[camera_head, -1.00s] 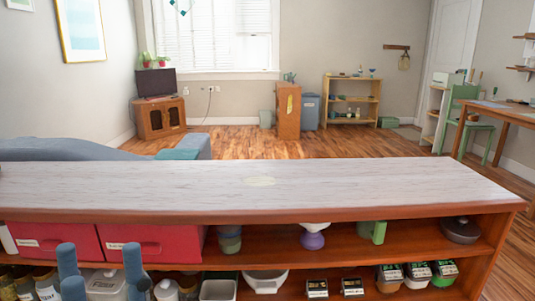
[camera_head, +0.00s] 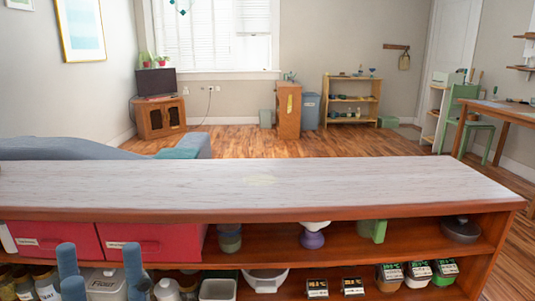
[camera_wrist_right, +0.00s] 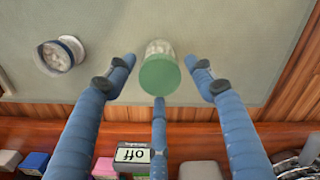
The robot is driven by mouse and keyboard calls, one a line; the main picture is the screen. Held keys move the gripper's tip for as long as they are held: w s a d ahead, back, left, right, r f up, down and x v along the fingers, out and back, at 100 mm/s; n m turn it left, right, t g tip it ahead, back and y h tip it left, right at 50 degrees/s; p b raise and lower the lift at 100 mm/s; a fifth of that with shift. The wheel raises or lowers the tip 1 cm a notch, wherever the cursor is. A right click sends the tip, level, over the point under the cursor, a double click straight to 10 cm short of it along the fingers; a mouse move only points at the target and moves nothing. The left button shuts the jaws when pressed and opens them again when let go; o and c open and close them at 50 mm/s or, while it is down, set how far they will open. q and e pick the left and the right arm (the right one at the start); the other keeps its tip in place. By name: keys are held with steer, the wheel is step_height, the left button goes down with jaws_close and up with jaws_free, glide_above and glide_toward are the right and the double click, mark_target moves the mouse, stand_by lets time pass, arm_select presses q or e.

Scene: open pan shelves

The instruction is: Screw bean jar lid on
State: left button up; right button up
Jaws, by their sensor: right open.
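In the right wrist view, a jar with a round green lid (camera_wrist_right: 160,75) stands on a pale grey surface. Pale contents show through its clear wall (camera_wrist_right: 160,48). I cannot tell whether the lid is tight. My right gripper (camera_wrist_right: 165,80) is open, with blue fingers on both sides of the jar and a third finger below it, apparently not gripping. A second round container (camera_wrist_right: 60,53) with a dark rim and whitish contents is at upper left. In the head view, my left gripper (camera_head: 101,250) has its blue fingers apart in front of the shelf. My right gripper is not seen there.
A long shelf unit with a pale top (camera_head: 350,185) crosses the head view; its top is mostly clear. Below are red drawers (camera_head: 150,242), a purple-and-white item (camera_head: 312,238), a dark pan (camera_head: 460,230) and several tubs.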

steer(key=c, duration=1.1)
